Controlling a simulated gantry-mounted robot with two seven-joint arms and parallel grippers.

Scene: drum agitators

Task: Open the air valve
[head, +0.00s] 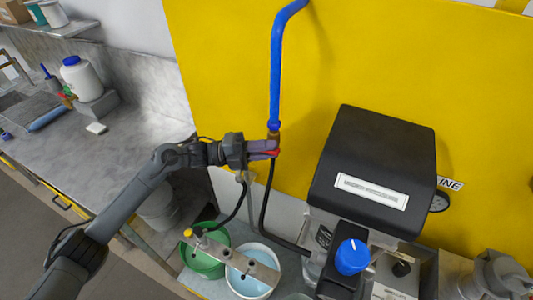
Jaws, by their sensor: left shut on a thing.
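The air valve (273,136) is a small brass fitting at the lower end of a blue pipe (276,80), in front of a yellow panel. Its red handle (272,153) shows at my left gripper's fingertips, pointing left from the valve. My left gripper (265,148) comes in from the left and is shut on the red handle; the fingers hide part of it. A black hose (264,200) hangs below the valve. My right gripper is not in view.
A black-topped machine (375,165) with a blue knob (352,257) stands to the right. A green bucket (205,262) and a white bucket (247,284) are below. A grey counter (90,150) with a white bottle (81,78) is at the left.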

